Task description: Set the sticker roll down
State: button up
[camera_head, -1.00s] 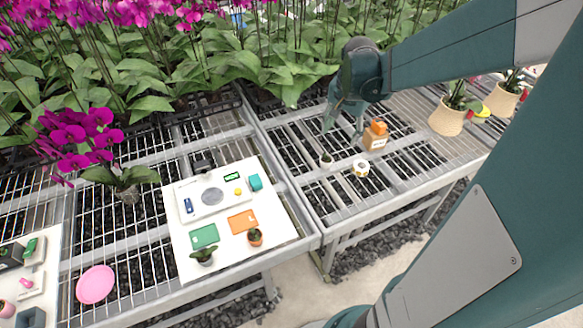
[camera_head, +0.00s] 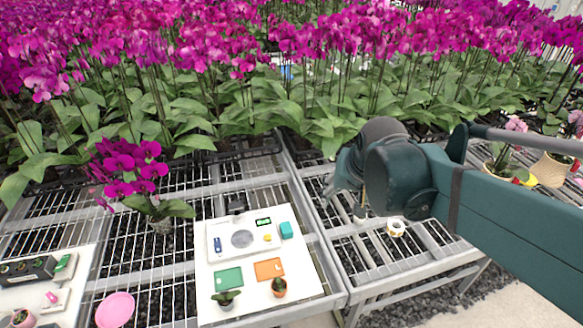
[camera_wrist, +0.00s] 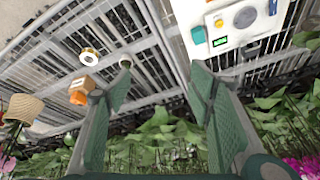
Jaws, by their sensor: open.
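The sticker roll (camera_head: 396,227), a small white ring with a yellowish core, sits on the right slatted metal bench. It also shows in the wrist view (camera_wrist: 90,57), lying on the slats to the left of my fingers and apart from them. My gripper (camera_head: 345,200) is above the same bench, to the left of the roll in the head view. In the wrist view my gripper (camera_wrist: 160,86) has its two green fingers spread wide with nothing between them.
A white board (camera_head: 213,282) with a scale, cards and small plants lies on the left bench. A pink plate (camera_head: 115,309) is at front left. Orchids crowd the back.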

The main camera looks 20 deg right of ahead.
jog(key=s+a+r+n+t, duration=0.1)
jog(key=s+a+n+t, duration=0.1)
jog(key=s+a+n, duration=0.3)
jog(key=shift+s+a+y, duration=0.4)
jog(key=shift+s+a, duration=0.7)
jog(key=shift+a, duration=0.6)
